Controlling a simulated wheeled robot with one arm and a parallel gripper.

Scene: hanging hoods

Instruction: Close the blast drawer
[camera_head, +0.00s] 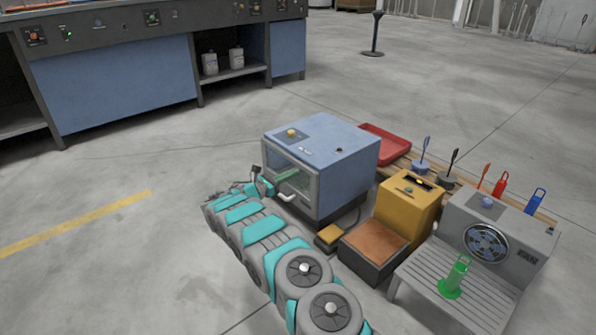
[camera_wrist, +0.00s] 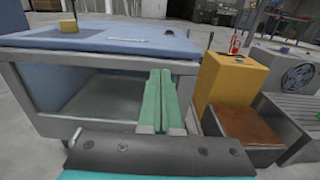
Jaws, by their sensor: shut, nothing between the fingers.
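The blue blast cabinet (camera_head: 330,150) stands on the floor with a grey-framed front window. A pale handle (camera_head: 290,197) sticks out low on its front. I cannot tell which part is the drawer or how far out it stands. My gripper (camera_head: 288,174) is at the cabinet's front, above the handle, its green fingers together and empty. In the wrist view the fingers (camera_wrist: 162,100) point at the right part of the front of the cabinet (camera_wrist: 100,45). The handle (camera_wrist: 75,138) shows at lower left there, partly hidden by my gripper's dark body. Contact is unclear.
A yellow box (camera_head: 408,205) with a brown-topped block (camera_head: 373,246) stands right of the cabinet, beside a small yellow pedal (camera_head: 329,234). A grey fan bench (camera_head: 485,245) is further right. A red tray (camera_head: 384,143) lies behind. Floor to the left is clear.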

